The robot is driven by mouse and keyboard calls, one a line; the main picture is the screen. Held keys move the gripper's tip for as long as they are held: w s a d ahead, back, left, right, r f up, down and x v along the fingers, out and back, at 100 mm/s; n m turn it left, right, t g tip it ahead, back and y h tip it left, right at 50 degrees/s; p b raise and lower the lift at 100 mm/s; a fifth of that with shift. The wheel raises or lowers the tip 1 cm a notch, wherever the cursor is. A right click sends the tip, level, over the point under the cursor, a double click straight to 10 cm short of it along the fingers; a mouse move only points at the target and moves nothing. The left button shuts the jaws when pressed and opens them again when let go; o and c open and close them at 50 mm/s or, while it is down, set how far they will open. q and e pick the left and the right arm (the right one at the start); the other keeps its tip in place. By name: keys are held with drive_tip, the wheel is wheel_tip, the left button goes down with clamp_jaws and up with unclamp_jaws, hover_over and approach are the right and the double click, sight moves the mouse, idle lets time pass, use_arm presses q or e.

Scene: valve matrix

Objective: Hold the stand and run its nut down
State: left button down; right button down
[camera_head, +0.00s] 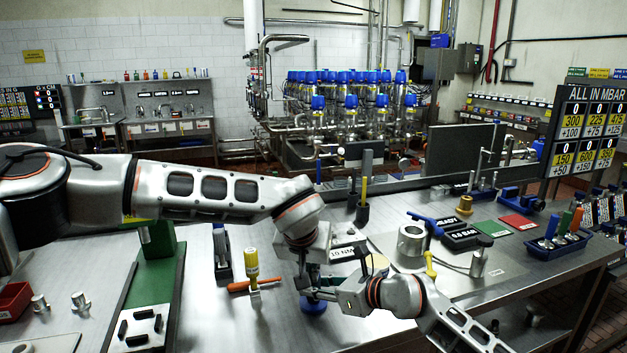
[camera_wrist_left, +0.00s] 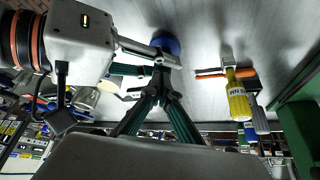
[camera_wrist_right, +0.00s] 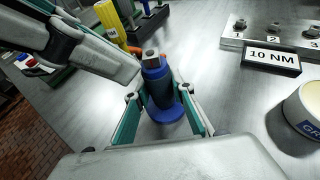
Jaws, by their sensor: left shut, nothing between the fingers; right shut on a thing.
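The stand (camera_wrist_right: 160,88) is a dark blue post on a round blue base, upright on the bench, with a grey nut (camera_wrist_right: 150,57) at its top. In the head view only its blue base (camera_head: 313,307) shows clearly. My right gripper (camera_wrist_right: 160,108) is shut on the stand, one finger on each side of the post. My left gripper (camera_wrist_left: 160,78) is shut and empty; its fingertips converge near the stand in the left wrist view. In the right wrist view the left gripper's finger (camera_wrist_right: 95,62) is beside the nut, to its left. The exact gap is unclear.
A yellow-handled tool (camera_head: 252,265) and an orange-handled tool (camera_head: 252,286) are left of the stand. A 10 NM plate (camera_wrist_right: 272,60) and a round tin (camera_wrist_right: 305,110) are on its other side. A green mat (camera_head: 150,280) lies farther left.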

use_arm(q)
drive_tip(key=shift+w, duration=0.45)
idle(0.3)
drive_tip(key=shift+w+a, duration=0.15)
drive_tip(key=shift+a, duration=0.2)
idle(0.3)
wheel_tip(320, 180, up, 6)
drive_tip(key=s, duration=0.1)
idle(0.7)
wheel_tip(320, 180, down, 6)
idle(1.0)
